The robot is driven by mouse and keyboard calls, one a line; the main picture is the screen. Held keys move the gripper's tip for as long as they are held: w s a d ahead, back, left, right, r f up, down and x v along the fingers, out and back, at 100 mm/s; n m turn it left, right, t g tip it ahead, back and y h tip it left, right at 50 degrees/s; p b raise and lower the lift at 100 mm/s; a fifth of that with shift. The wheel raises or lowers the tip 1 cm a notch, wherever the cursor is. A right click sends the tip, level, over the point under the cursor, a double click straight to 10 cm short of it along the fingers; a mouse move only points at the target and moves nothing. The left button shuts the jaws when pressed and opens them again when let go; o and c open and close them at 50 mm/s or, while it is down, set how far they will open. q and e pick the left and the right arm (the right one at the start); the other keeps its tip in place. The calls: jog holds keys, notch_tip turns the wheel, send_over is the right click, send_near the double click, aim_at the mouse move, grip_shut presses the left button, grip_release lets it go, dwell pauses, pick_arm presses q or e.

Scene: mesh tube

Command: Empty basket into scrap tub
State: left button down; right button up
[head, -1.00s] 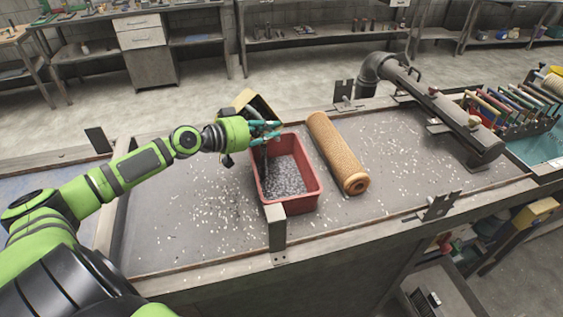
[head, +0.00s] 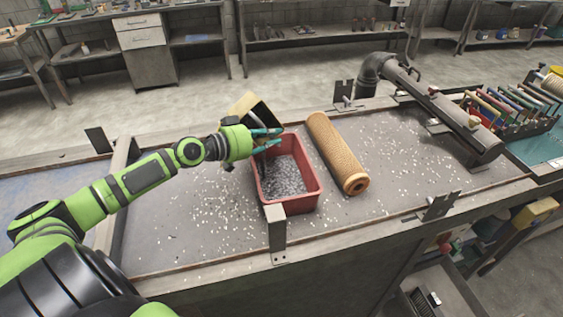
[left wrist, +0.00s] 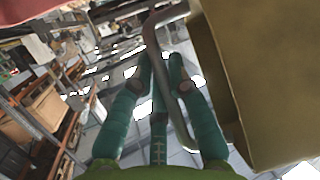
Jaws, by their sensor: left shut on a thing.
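The basket (head: 254,106) is a yellowish, box-shaped container held tilted above the far left part of the red scrap tub (head: 306,203). My left gripper (head: 272,138) is shut on the basket's thin bent handle. In the left wrist view, the gripper's teal fingers (left wrist: 158,85) close around that handle, and the basket's brassy wall (left wrist: 250,70) fills the right side. The scrap tub stands on the bench and holds many small grey pieces. The inside of the basket shows dark, and I cannot tell whether anything is in it. My right gripper is not in view.
An orange mesh tube (head: 337,152) lies just right of the tub. A dark pipe (head: 430,100) with an elbow runs along the bench's right side. Small pale bits litter the bench top (head: 190,220). A metal bracket (head: 276,232) stands at the front edge by the tub.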

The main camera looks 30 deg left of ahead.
pick_arm(q)
jog(key=shift+d+f+m, duration=0.1)
jog(key=shift+f+m, duration=0.1)
jog(key=shift+m, duration=0.1)
jog(key=shift+d+f+m+p, duration=0.2)
jog(key=shift+f+m+p, duration=0.3)
jog(key=shift+f+t+y, duration=0.25)
jog(key=shift+t+y, duration=0.05)
jog(key=shift+s+d+f+m+t+y+p, duration=0.15)
jog(key=shift+d+m+p, duration=0.15)
jog(key=shift+m+p, duration=0.55)
jog(key=shift+s+d+m+t+y+p, duration=0.1)
jog(key=shift+d+m+t+p, duration=0.2)
jog(key=shift+m+p, duration=0.55)
jog(key=shift+s+d+f+m+t+y+p, duration=0.15)
jog(key=shift+d+m+p, duration=0.2)
jog(key=shift+m+p, duration=0.5)
